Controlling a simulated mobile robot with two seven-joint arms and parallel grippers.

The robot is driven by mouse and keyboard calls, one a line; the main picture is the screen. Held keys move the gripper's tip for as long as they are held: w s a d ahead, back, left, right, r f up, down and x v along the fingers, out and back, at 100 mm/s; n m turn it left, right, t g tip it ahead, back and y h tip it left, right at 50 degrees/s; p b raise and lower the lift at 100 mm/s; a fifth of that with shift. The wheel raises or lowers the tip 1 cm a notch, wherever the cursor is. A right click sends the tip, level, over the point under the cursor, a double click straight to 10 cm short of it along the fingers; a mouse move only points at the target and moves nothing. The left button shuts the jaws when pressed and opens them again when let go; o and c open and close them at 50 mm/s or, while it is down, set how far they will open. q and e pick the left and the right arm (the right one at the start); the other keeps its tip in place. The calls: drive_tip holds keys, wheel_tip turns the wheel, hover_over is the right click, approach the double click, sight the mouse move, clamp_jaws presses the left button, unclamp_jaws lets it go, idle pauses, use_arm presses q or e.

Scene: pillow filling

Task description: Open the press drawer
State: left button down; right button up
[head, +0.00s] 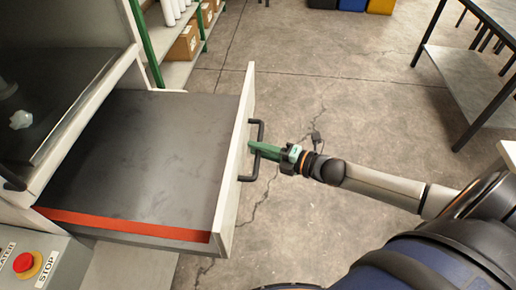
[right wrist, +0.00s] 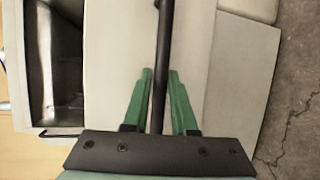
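The press drawer (head: 150,150) is slid well out of the press body, with a dark flat floor and a red strip along its near edge. Its pale front panel (head: 236,150) carries a black bar handle (head: 259,135). My right gripper (head: 262,150), with green fingers, comes from the right and is at the middle of this handle. In the right wrist view the handle bar (right wrist: 163,40) runs between the two fingers (right wrist: 160,85), which sit close on both sides of it. The gripper looks shut on the handle. My left gripper is not in view.
A control box (head: 60,265) with a red stop button (head: 25,263) is at the lower left. A shelf with cardboard boxes (head: 185,43) stands behind the drawer. A table (head: 465,85) is at the right. The concrete floor (head: 330,75) beyond the drawer front is clear.

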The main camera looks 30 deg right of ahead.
drive_tip(key=o, duration=0.3)
drive_tip(key=shift+o, duration=0.2)
drive_tip(key=shift+s, duration=0.1)
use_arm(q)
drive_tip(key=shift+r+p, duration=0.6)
use_arm(e)
drive_tip(key=v, duration=1.2)
drive_tip(key=shift+s, duration=0.15)
